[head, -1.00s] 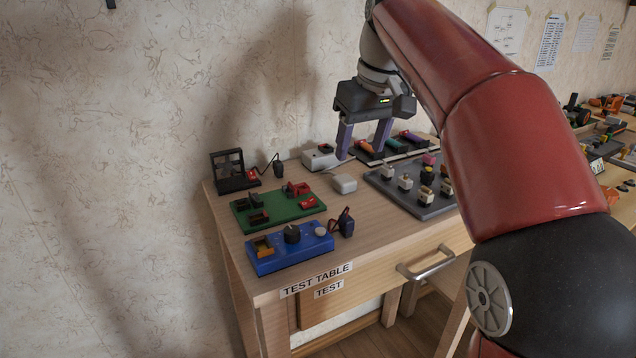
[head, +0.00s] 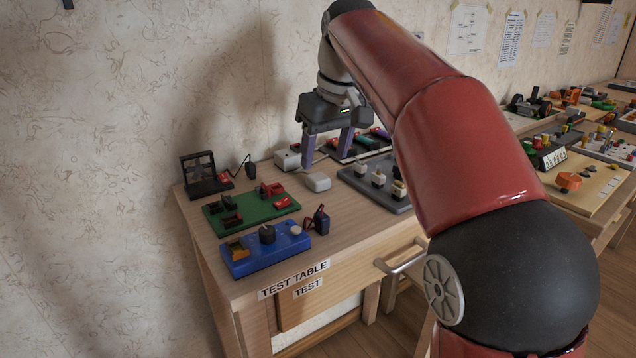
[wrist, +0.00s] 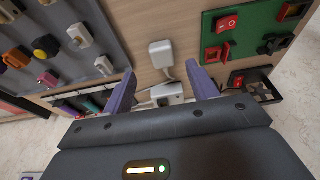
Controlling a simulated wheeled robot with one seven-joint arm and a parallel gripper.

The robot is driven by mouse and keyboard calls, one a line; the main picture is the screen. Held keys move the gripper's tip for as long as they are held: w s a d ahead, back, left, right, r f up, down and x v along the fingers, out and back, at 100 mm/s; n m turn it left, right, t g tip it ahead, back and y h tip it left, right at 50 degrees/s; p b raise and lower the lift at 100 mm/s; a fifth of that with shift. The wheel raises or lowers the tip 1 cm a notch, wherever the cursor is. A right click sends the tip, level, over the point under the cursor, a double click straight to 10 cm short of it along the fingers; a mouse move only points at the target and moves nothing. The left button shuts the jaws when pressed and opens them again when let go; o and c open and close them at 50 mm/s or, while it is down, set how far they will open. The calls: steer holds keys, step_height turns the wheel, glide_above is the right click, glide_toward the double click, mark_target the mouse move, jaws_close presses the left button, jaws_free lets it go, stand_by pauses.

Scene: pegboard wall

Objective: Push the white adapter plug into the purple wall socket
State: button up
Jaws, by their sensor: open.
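A small white block (head: 317,182), which looks like the adapter plug, lies on the table between the green board and the grey board. In the wrist view the white block (wrist: 160,53) sits just beyond the gap between my fingertips, touched by neither. My gripper (head: 326,160) is open and empty, its purple fingers pointing down above and slightly behind the block. The gripper (wrist: 160,70) also shows in the wrist view with its fingers apart. I cannot make out a purple wall socket; a strip with coloured pieces (wrist: 93,102) shows partly behind the left finger.
The green board (head: 250,211) and blue box (head: 264,250) stand at the left and front of the table. The grey board (head: 372,186) with several plugs lies to the right, partly behind my arm. A white-grey box (head: 287,160) stands near the wall. Bare wood surrounds the white block.

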mark_target(318, 177)
steer(key=b+x, duration=0.1)
steer(key=x, duration=0.4)
steer(key=shift+a+f, duration=0.1)
steer(key=shift+a, duration=0.1)
steer(key=c, duration=1)
step_height(318, 177, up, 10)
steer(key=p, duration=0.3)
steer(key=shift+p, duration=0.3)
steer(key=shift+d, duration=0.1)
